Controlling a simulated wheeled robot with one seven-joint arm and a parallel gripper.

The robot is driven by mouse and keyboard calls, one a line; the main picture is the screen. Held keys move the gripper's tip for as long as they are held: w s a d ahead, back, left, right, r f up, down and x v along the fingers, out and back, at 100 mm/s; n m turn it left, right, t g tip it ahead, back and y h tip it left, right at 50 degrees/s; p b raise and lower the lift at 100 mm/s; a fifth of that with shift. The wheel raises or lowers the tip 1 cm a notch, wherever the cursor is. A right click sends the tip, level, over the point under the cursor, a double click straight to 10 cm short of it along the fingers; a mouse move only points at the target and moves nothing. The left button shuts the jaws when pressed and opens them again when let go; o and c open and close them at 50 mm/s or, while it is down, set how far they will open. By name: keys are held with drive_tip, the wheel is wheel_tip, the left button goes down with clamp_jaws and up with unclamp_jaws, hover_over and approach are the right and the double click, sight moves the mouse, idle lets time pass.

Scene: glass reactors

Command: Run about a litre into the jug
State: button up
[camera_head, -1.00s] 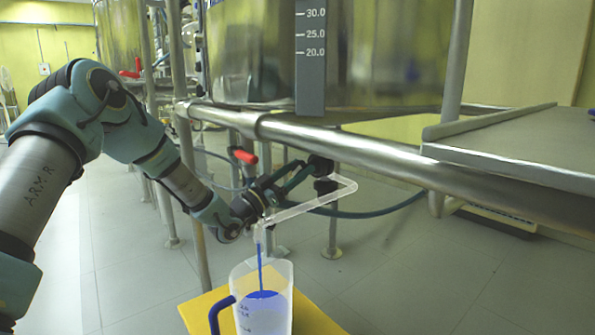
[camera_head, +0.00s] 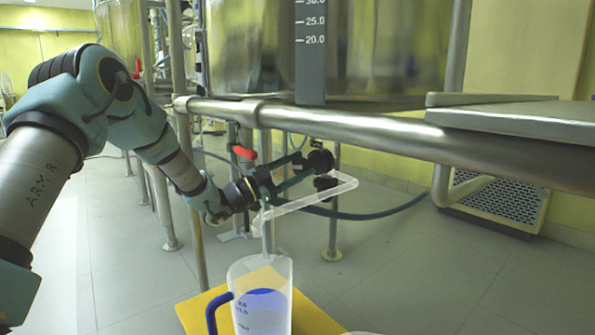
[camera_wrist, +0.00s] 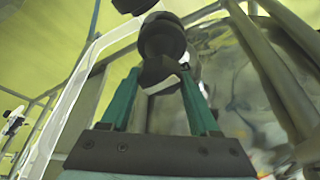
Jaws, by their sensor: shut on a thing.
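The clear jug (camera_head: 279,308) with a blue handle (camera_head: 212,312) stands upright on a yellow platform (camera_head: 318,320). It holds blue liquid (camera_head: 262,296); its marks are too small to read surely. A clear bent outlet tube (camera_head: 312,196) ends above the jug mouth, and no blue stream shows below it. My gripper (camera_head: 304,170) is at the black valve (camera_head: 320,160) under the vessel. In the wrist view, its teal fingers (camera_wrist: 161,78) are closed on the black valve handle (camera_wrist: 160,42).
A steel rail (camera_head: 370,136) runs across in front of the vessel (camera_head: 250,60), above my gripper. The vessel carries a level scale (camera_head: 311,60). A red-handled valve (camera_head: 244,152) is close by my arm. A metal shelf (camera_head: 520,118) juts in at right.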

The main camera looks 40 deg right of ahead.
drive_tip(key=shift+f+m+g, duration=0.1)
drive_tip(key=shift+m+g, duration=0.2)
drive_tip(key=shift+m, duration=0.5)
drive_tip(key=shift+y, duration=0.4)
drive_tip(key=o, duration=1.4)
drive_tip(key=p+v, duration=0.3)
drive_tip(key=v, duration=0.8)
drive_tip(key=shift+d, duration=0.1)
